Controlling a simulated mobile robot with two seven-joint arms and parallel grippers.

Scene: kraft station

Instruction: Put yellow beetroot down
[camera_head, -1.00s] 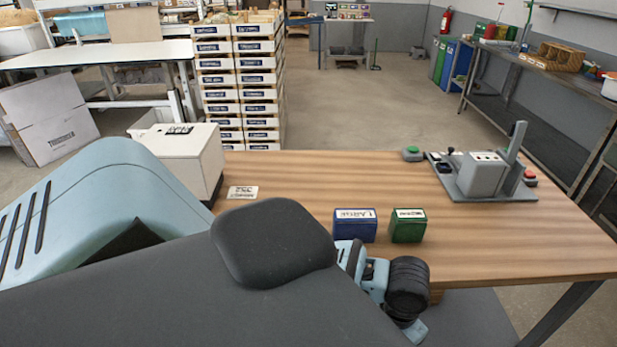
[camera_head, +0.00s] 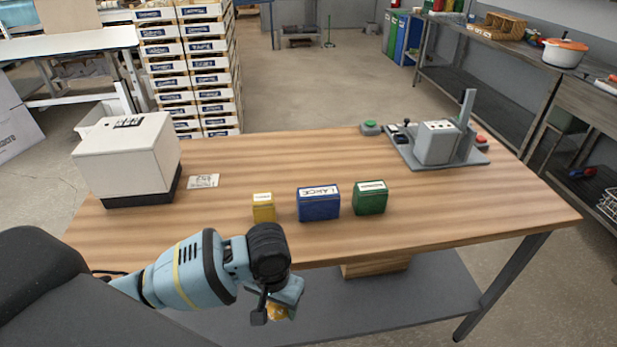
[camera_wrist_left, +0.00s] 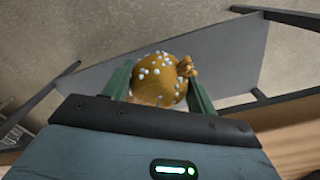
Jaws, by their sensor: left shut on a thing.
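The yellow beetroot (camera_wrist_left: 160,78) is a round, golden-orange thing with pale spots and a small knobbly stub on its right side in the left wrist view. My left gripper (camera_wrist_left: 158,90) is shut on it, with one green finger on each side. In the head view the beetroot (camera_head: 276,311) shows only partly below my left gripper (camera_head: 272,302), in front of the table's near edge and apart from the tabletop. The wooden table (camera_head: 420,215) spans the middle of the head view. My right gripper does not show.
Small yellow (camera_head: 263,208), blue (camera_head: 318,204) and green (camera_head: 369,198) boxes stand near the table's front. A white machine (camera_head: 128,155) stands at the left, and a grey device (camera_head: 437,143) at the back right. The tabletop's right front is clear. A grey lower shelf (camera_head: 400,300) lies below.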

